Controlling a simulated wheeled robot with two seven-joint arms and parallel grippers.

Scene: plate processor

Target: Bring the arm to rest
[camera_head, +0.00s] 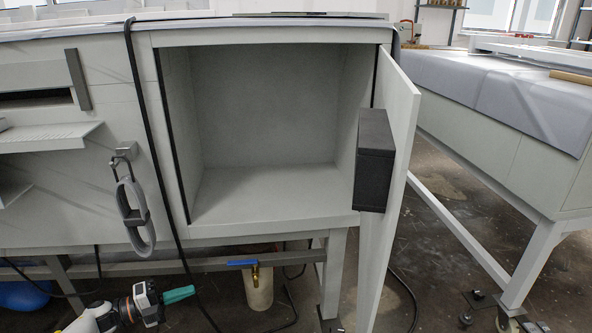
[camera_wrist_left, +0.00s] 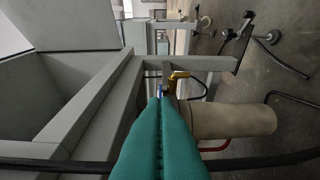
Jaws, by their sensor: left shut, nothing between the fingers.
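My left gripper (camera_head: 180,294) shows at the bottom left of the head view, low in front of the machine and below its open compartment. Its green fingers are pressed together with nothing between them; they also fill the lower middle of the left wrist view (camera_wrist_left: 160,120). The gripper is apart from the machine's frame as far as I can tell. My right gripper is in neither view.
The grey machine's compartment (camera_head: 265,110) is empty, its door (camera_head: 397,120) swung open to the right. A blue-handled brass valve (camera_head: 254,270) and a pale container (camera_head: 259,293) are below. A black cable (camera_head: 150,130) hangs down the front. A second bench (camera_head: 490,140) stands right.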

